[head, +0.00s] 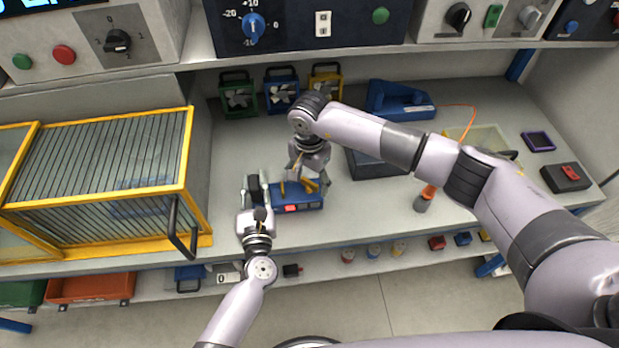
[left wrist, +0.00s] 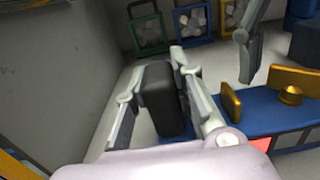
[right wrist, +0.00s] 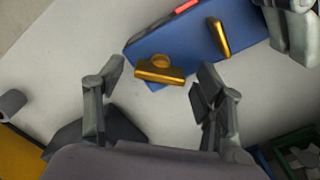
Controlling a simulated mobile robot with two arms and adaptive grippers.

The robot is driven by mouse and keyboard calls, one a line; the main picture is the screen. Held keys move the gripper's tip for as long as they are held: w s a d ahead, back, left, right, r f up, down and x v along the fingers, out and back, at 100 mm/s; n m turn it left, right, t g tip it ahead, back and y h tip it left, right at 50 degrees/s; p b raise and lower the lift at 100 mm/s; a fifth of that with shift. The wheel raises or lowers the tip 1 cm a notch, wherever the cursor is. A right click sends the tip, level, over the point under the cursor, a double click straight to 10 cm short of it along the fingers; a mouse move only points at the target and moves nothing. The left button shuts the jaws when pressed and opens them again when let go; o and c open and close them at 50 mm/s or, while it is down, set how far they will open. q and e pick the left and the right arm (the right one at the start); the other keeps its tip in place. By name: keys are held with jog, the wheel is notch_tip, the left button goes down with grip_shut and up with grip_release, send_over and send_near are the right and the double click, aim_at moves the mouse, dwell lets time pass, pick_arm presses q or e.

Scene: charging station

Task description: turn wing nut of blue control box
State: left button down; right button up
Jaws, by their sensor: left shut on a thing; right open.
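The blue control box (head: 298,201) lies on the bench, with a red patch on its front. A gold wing nut (right wrist: 158,72) with a round hub is on the box, and a separate upright gold tab (right wrist: 221,38) stands beside it. My left gripper (head: 257,186) is shut on a black block (left wrist: 160,98) at the box's left end; whether the block is joined to the box is unclear. My right gripper (head: 308,176) is open above the box. In the right wrist view its fingers are spread on either side of the wing nut, apart from it.
A yellow-framed cage (head: 100,185) with a black handle stands close on the left. Small framed fans (head: 281,90) stand at the back. A blue tool (head: 400,100) and a dark tray (head: 375,165) are to the right. An overhead panel shelf bounds the rear.

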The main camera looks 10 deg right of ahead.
jog(key=shift+c, duration=0.3)
jog(key=c, duration=1.1)
